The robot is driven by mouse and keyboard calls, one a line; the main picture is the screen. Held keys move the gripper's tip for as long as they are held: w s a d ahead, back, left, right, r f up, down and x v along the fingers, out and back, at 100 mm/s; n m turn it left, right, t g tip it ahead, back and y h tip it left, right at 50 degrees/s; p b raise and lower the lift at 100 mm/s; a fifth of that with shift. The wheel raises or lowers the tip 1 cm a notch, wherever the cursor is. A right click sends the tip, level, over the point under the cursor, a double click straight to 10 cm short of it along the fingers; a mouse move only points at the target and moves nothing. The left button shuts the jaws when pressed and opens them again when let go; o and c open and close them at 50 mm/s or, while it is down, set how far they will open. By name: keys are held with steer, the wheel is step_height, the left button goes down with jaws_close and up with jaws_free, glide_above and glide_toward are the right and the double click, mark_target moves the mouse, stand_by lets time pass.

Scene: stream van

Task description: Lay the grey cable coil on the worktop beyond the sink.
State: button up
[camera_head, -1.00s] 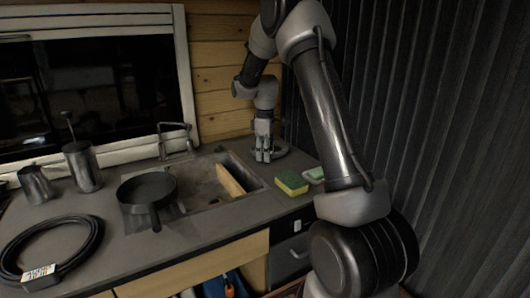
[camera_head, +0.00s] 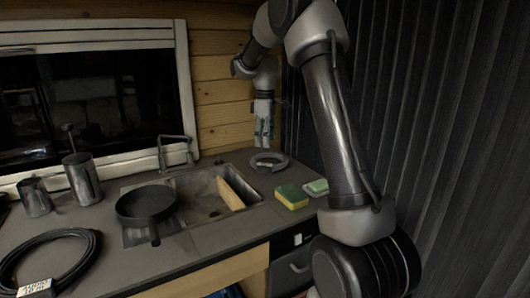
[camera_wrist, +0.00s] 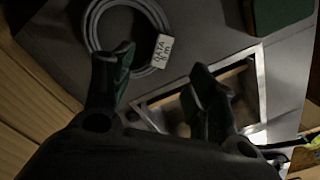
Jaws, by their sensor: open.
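The grey cable coil (camera_head: 269,161) lies flat on the worktop (camera_head: 232,222), in the back corner past the far end of the sink (camera_head: 195,186). In the wrist view the coil (camera_wrist: 91,30) shows as a ring with a white label (camera_wrist: 166,46). The sink's pale rim (camera_wrist: 262,88) is beside it, apart from the coil. My gripper (camera_head: 263,142) points down just above the coil. In the wrist view my gripper's fingers (camera_wrist: 160,60) are spread apart with nothing between them. The fingers cover part of the coil's near edge.
A black cable coil (camera_head: 88,262) with a label lies at the front left. A dark pan (camera_head: 146,203) and two metal vessels (camera_head: 82,178) stand left of the sink. A yellow-green sponge (camera_head: 291,197) and a green soap block (camera_head: 318,186) lie right of it. A tap (camera_head: 176,152) rises behind.

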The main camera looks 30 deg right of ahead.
steer(key=s+a+r+m+t, duration=0.1)
steer(key=s+a+r+m, duration=0.1)
steer(key=s+r, duration=0.5)
steer(key=s+a+r+m+t, duration=0.1)
steer(key=s+a+r+m, duration=0.25)
steer(key=s, duration=0.85)
steer(key=s+f+m+t, duration=0.1)
steer(key=s+f+m, duration=0.1)
steer(key=s, duration=0.6)
steer(key=s+a+f+m+t, duration=0.1)
steer(key=s+f+m, duration=0.1)
steer(key=s, duration=0.6)
steer(key=shift+s+f, duration=0.2)
steer(key=shift+s, duration=0.1)
